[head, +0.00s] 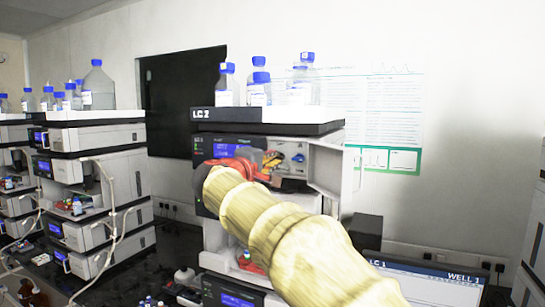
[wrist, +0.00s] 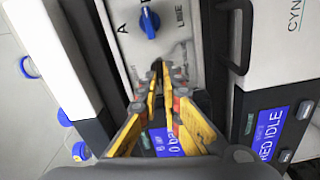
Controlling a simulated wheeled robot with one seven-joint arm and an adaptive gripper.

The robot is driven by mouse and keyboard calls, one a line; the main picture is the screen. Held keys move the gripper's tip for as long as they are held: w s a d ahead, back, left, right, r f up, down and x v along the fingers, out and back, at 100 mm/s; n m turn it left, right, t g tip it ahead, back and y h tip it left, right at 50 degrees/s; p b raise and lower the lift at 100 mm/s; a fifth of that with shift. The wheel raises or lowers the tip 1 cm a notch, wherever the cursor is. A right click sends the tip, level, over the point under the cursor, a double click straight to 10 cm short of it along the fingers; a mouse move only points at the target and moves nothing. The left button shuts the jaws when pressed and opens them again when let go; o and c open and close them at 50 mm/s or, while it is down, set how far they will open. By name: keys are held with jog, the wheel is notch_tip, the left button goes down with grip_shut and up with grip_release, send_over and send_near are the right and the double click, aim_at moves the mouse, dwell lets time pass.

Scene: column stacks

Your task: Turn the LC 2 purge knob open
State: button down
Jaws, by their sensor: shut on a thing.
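The LC 2 stack (head: 268,128) stands in the middle of the head view, its label on the dark edge of the top tray. My gripper (wrist: 163,82) reaches to its upper module's front, and its yellow fingers are closed together on a small dark knob (wrist: 156,66) on a pale panel. I take this to be the purge knob; the fingers hide most of it, so its turned angle cannot be told. A blue selector knob (wrist: 149,22) sits just beyond, between the letter A and the word LINE.
Blue-capped bottles (head: 258,90) stand on top of the stack. An open pale door (head: 331,172) sticks out right of the panel. A black handle (wrist: 240,38) lies right of my fingers. Another stack (head: 97,180) stands to the left, with tubing in front.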

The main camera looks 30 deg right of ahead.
jog(key=shift+n, duration=0.8)
jog(key=shift+f, duration=0.1)
jog(key=c, duration=2)
grip_release()
jog(key=shift+c, duration=0.2)
jog(key=shift+o, duration=0.3)
jog(key=v, duration=1.2)
